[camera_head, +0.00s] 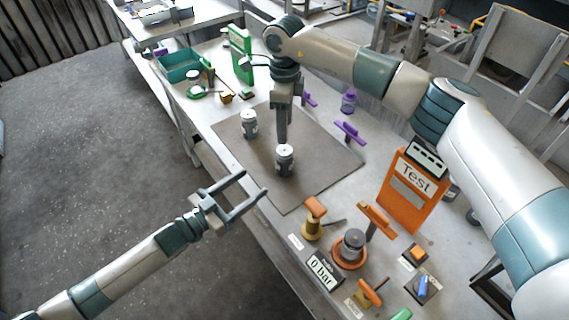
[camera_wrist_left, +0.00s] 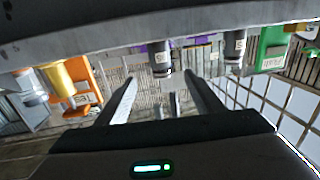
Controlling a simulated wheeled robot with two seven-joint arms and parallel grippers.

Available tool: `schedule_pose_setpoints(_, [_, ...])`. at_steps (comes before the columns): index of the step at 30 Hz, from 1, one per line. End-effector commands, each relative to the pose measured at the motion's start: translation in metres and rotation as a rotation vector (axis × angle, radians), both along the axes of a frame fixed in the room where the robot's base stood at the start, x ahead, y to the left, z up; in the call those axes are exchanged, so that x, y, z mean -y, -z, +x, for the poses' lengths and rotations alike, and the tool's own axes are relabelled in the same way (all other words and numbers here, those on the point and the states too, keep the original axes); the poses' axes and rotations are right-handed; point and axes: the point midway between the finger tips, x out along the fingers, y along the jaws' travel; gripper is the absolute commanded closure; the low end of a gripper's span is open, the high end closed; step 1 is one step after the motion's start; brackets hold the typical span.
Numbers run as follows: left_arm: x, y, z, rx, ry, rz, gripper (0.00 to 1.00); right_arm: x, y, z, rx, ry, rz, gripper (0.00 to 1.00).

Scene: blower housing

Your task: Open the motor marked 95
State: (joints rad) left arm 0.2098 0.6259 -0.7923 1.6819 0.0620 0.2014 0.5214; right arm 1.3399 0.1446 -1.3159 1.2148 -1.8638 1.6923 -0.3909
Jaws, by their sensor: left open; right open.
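Two grey-white cylindrical motors stand upright on the dark mat (camera_head: 330,172): a far one (camera_head: 249,125) and a near one (camera_head: 284,160). Each bears a small label whose number I cannot read, so I cannot tell which is marked 95. Both also show in the left wrist view, one near the middle (camera_wrist_left: 161,58) and one to its right (camera_wrist_left: 236,47). My right gripper (camera_head: 282,142) points down, seen nearly edge-on, right behind or above the near motor; contact is unclear. My left gripper (camera_head: 256,182) is open and empty, off the bench's front edge, left of the near motor.
An orange Test stand (camera_head: 411,190), a grey part in an orange round holder (camera_head: 350,246), a gauge reading 0 bar (camera_head: 323,270) and orange-handled tools are at right. Purple pieces (camera_head: 349,132) lie behind the mat. A green stand (camera_head: 240,55) and green bin (camera_head: 180,66) are at far left.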

Motion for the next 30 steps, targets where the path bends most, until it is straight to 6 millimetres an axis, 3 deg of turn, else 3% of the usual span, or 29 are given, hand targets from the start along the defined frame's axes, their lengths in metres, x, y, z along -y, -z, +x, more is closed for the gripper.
schedule_pose_setpoints(18, [0.074, -0.001, 0.071, 0.000, 0.000, -0.001, 0.38, 0.000, 0.000, 0.000, 0.000, 0.000, 0.000, 0.50])
schedule_pose_setpoints(30, [0.099, 0.000, 0.095, -0.001, 0.000, 0.000, 0.38, 0.000, 0.000, 0.000, 0.000, 0.000, 0.000, 0.50])
